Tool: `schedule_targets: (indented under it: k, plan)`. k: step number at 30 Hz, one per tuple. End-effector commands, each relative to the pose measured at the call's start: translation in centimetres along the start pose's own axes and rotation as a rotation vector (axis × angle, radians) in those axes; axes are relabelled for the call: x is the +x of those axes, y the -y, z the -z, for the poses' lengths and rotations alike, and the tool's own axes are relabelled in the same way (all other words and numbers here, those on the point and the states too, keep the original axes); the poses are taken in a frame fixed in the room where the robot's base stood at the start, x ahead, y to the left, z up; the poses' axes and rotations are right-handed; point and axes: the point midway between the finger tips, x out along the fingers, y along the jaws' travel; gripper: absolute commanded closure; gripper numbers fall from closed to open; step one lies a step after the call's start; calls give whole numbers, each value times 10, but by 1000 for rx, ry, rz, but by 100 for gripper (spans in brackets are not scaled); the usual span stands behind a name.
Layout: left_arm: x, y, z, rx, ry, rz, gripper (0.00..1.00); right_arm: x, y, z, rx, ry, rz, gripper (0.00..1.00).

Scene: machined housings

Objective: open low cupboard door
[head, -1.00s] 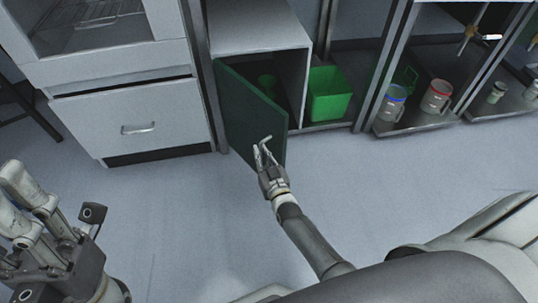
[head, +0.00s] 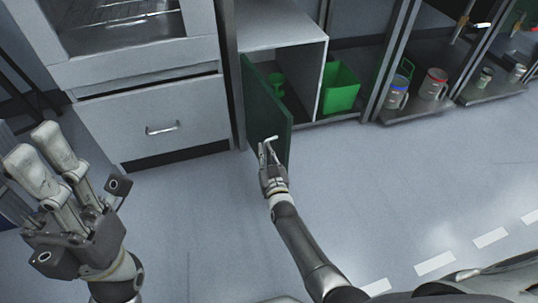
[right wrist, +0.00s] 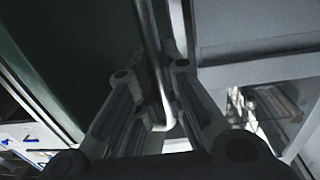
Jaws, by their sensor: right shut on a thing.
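The low cupboard (head: 285,36) has a grey top and side, and its dark green door (head: 265,112) stands swung well open, hinged at the left. My right gripper (head: 267,150) is at the door's free edge, shut on the door handle. In the right wrist view the handle (right wrist: 152,45), a bent metal bar, runs between my right fingers (right wrist: 158,110); the green door (right wrist: 70,60) fills the left. My left gripper (head: 45,175) is at the far left, away from the cupboard, its fingers pointing up; its gap is unclear.
A green object (head: 276,83) stands inside the cupboard. A green bin (head: 340,87) is to its right, with jugs (head: 433,84) on the shelf beyond. A white drawer unit (head: 160,115) stands left of the door. The floor (head: 400,170) in front is clear.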

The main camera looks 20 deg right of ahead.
Motion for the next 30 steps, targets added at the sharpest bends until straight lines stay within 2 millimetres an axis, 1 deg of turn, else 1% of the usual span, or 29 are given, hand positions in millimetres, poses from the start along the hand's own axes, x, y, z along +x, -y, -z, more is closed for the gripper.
schedule_targets:
  k: [11,12,17,26,30]
  plan:
    - [-1,0,-2,0,1,5,63,1,0,0,-5,-1,0,100]
    - [-1,0,-2,0,1,5,63,1,0,0,-5,-1,0,89]
    - [-1,0,-2,0,1,5,63,1,0,0,-3,-1,-1,69]
    - [-1,0,-1,1,-2,-5,63,0,1,0,-1,-1,-1,68]
    - [-1,0,-1,1,-1,-4,63,-6,1,0,0,0,-1,68]
